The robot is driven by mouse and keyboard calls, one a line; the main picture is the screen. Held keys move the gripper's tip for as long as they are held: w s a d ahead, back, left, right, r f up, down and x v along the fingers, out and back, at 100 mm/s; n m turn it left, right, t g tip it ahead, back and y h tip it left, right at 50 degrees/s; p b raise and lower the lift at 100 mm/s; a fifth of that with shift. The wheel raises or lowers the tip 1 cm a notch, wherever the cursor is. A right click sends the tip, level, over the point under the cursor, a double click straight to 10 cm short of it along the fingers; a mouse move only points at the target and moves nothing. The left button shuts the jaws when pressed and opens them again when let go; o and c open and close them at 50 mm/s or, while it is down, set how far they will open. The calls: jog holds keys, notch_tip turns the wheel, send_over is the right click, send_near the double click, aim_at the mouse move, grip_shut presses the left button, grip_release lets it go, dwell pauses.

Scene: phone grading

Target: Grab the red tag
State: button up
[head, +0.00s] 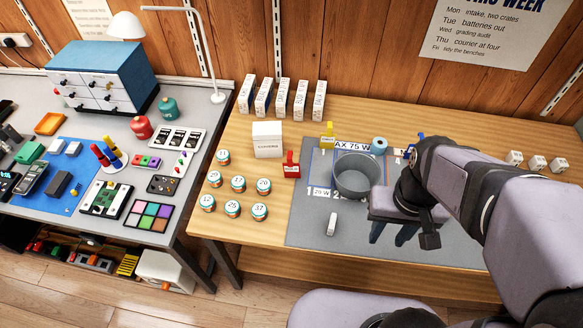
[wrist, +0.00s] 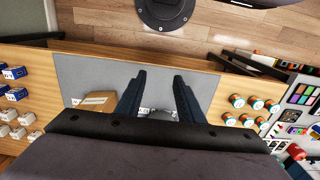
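The red tag (head: 291,166) stands on the wooden table at the left edge of the grey mat, left of the grey bin. I cannot make it out in the wrist view, where my gripper's body covers much of the lower picture. My gripper (head: 394,236) hangs above the right part of the mat, right of the bin and apart from the tag. In the wrist view my gripper (wrist: 160,77) has its two dark blue fingers apart, with nothing held between them.
The round grey bin (head: 358,187) stands on the grey mat (head: 310,233) between tag and gripper. A yellow tag (head: 327,136), a white box (head: 267,139) and several lidded jars (head: 237,184) are near the red tag. A small white block (head: 332,223) lies on the mat.

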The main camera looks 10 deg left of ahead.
jog(key=r, duration=0.2)
jog(key=n+t+y+b, duration=0.1)
jog(key=n+t+b, duration=0.1)
jog(key=t+b, duration=1.55)
send_over(291, 167)
jog(key=s+a, duration=0.1)
jog(key=s, duration=0.1)
jog(key=f, duration=0.2)
notch_tip(291, 167, down, 13)
jog(key=p, duration=0.2)
jog(key=w+p, duration=0.1)
jog(key=w, duration=0.6)
jog(key=shift+w+f+p, duration=0.15)
jog(key=shift+f+p, duration=0.2)
jog(key=shift+t, duration=0.25)
jog(key=shift+c, duration=0.6)
